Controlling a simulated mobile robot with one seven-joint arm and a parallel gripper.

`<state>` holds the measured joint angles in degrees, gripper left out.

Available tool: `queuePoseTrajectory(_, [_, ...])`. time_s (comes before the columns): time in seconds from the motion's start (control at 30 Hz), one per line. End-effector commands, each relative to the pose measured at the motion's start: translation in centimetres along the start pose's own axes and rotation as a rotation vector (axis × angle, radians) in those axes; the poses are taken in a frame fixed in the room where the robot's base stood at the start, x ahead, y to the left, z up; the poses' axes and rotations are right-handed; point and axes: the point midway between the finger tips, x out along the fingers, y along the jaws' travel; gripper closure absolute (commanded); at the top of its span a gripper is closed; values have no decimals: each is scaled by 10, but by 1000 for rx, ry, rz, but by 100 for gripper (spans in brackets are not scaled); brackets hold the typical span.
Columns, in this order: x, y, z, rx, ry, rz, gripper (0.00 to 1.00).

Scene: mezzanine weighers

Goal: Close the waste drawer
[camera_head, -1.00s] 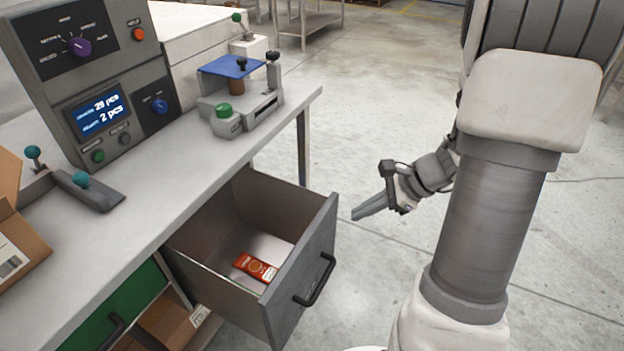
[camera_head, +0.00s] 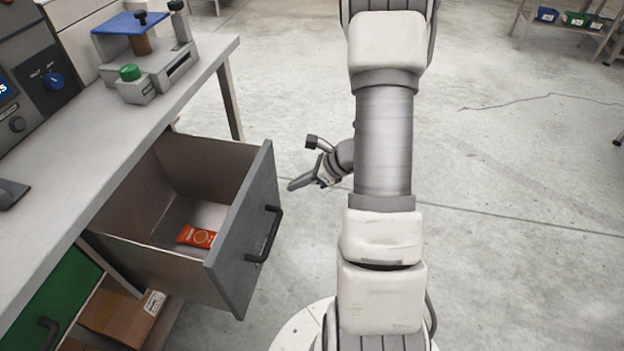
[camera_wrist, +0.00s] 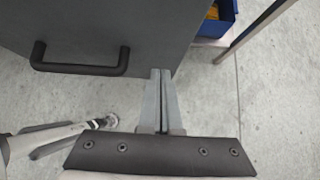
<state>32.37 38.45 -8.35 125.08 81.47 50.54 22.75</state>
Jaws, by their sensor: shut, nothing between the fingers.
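The waste drawer (camera_head: 243,235) is grey and stands pulled out from under the bench. A red packet (camera_head: 196,237) lies on its floor. Its front carries a dark bar handle (camera_head: 264,234). My gripper (camera_head: 291,186) is shut and empty, to the right of the drawer front and a little apart from it in the head view. In the wrist view my closed fingers (camera_wrist: 161,72) point at the lower edge of the drawer front (camera_wrist: 150,25), to the right of the handle (camera_wrist: 80,68). Whether the fingertips touch the front cannot be told there.
The grey bench (camera_head: 75,215) carries a fixture with a blue plate (camera_head: 130,23) and a green knob. A green drawer front (camera_head: 55,298) and a cardboard box (camera_head: 122,316) are below it. Open concrete floor lies to the right. A rack with bins (camera_head: 575,22) stands far off at the back right.

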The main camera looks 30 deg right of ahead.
Motion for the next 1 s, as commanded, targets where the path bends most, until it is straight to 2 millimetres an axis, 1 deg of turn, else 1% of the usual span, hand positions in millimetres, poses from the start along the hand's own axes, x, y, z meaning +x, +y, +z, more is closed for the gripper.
queuePoseTrajectory(0.03, [7, 0, 8, -7, -2, 0, 100])
queuePoseTrajectory(0.2, [19, -1, 23, -5, -2, -1, 100])
queuePoseTrajectory(0.4, [24, -1, 28, -3, -1, -2, 100])
queuePoseTrajectory(0.77, [25, 0, 29, -3, -1, -1, 100])
queuePoseTrajectory(0.87, [29, 0, 34, -5, -2, 0, 100])
queuePoseTrajectory(1.0, [42, 0, 46, -6, -2, 1, 100])
